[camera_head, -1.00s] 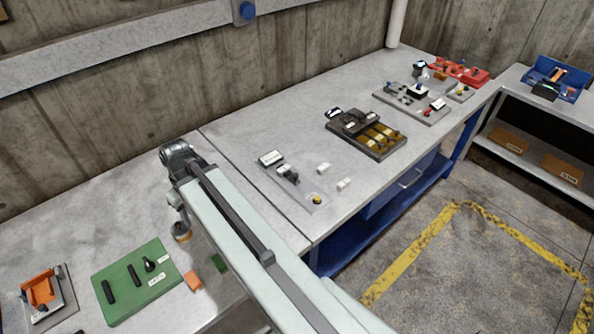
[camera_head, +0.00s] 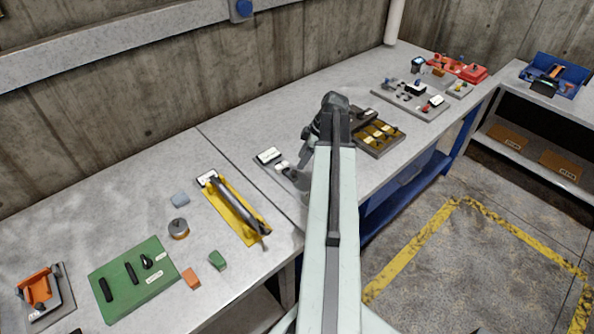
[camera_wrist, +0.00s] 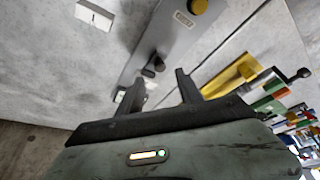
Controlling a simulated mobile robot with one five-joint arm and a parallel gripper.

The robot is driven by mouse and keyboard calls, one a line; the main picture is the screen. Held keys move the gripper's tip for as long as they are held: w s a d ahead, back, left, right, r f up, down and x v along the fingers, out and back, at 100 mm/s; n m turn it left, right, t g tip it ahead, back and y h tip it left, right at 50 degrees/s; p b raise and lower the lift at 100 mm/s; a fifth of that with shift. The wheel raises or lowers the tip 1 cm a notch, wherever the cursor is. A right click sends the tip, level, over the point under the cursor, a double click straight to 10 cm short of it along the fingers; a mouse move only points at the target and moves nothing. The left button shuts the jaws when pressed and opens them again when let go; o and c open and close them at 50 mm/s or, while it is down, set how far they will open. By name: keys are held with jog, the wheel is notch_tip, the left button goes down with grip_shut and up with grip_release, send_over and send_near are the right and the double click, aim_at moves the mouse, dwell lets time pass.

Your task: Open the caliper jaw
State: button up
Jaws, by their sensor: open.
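A light grey fixture plate (camera_head: 271,167) lies on the bench left of my arm. It carries a white label (camera_head: 269,156) and small parts; I take it for the caliper fixture, but the label is unreadable. In the wrist view the plate (camera_wrist: 163,41) lies ahead of my gripper, with a dark knob (camera_wrist: 151,68) and a yellow button (camera_wrist: 198,6). My gripper (camera_wrist: 160,86) is open and empty, its two fingers apart, with the dark knob just beyond and between them. In the head view my arm hides the rest of the plate.
A yellow holder (camera_head: 226,205) with a grey cylindrical tool lies left of the plate. A green board (camera_head: 135,281) is at front left. A brown-trayed fixture (camera_head: 378,136) stands right of my arm. A white block (camera_wrist: 95,15) lies beside the plate.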

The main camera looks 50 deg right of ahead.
aim_at(294, 171)
jog(key=b+x, duration=0.4)
jog(key=x, duration=0.1)
jog(key=shift+f, duration=0.4)
jog(key=shift+w+a+f+b, duration=0.2)
jog(key=shift+f+b, duration=0.1)
jog(key=shift+b, duration=0.15)
jog(key=shift+r, duration=0.1)
grip_shut()
dwell(0.4)
